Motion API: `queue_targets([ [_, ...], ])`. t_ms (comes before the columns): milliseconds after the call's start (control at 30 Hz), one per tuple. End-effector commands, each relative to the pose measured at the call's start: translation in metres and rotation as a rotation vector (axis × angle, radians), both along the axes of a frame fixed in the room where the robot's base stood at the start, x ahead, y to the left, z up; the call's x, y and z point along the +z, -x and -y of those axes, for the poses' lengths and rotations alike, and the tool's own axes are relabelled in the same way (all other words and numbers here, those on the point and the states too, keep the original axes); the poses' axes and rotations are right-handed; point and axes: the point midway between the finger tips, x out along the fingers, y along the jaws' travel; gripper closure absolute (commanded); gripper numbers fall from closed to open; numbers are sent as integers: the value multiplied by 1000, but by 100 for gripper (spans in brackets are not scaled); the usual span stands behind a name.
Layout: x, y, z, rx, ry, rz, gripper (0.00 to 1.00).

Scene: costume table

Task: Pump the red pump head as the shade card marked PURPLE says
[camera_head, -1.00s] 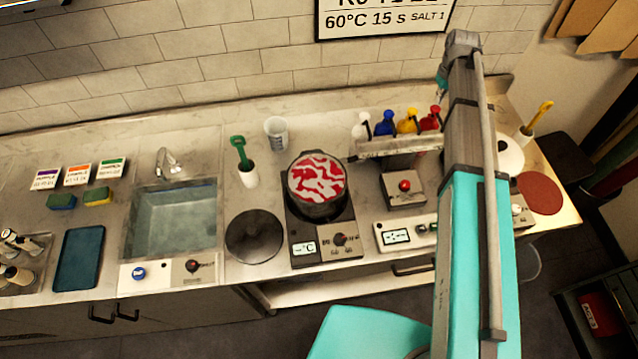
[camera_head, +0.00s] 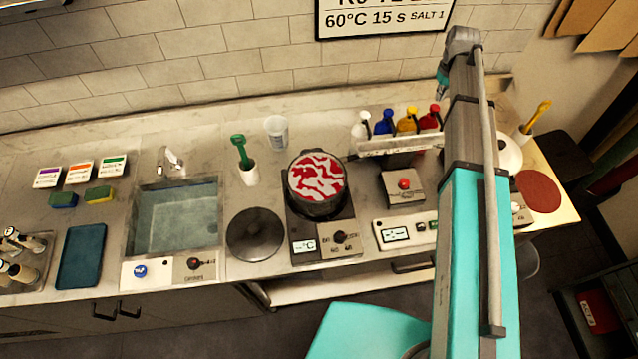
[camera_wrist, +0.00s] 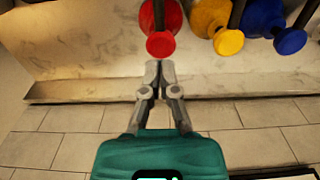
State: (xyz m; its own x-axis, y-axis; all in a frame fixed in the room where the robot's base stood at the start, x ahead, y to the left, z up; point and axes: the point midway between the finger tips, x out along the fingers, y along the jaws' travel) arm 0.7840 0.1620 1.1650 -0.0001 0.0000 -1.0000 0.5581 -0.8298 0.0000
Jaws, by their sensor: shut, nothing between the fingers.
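The red pump head (camera_wrist: 160,44) is at the top middle in the wrist view, on a red bottle. In the head view the red-topped bottle (camera_head: 432,117) stands at the right end of the bottle row, partly hidden by the rack and my arm. My gripper (camera_wrist: 153,68) is shut and empty, its fingertips just below the red pump head in the wrist view; I cannot tell whether they touch. In the head view it is not clearly visible. The card with the purple band (camera_head: 48,177) stands at the far left; its print is too small to read.
Blue (camera_wrist: 291,41) and yellow (camera_wrist: 229,42) pump heads stand close to the right of the red one in the wrist view. A white bottle (camera_head: 361,132) ends the row. A pot (camera_head: 317,180) with red-and-white contents is on a hot plate. A tiled wall backs the counter.

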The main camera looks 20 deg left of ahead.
Motion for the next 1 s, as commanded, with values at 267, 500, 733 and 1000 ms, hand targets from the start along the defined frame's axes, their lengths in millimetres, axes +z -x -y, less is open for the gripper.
queue_targets([
  [267, 22, 0, 0, 0, 0, 0, 100],
  [500, 39, 0, 0, 0, 0, 0, 100],
  [733, 54, 0, 0, 0, 0, 0, 100],
  [1000, 57, 0, 0, 0, 0, 0, 100],
])
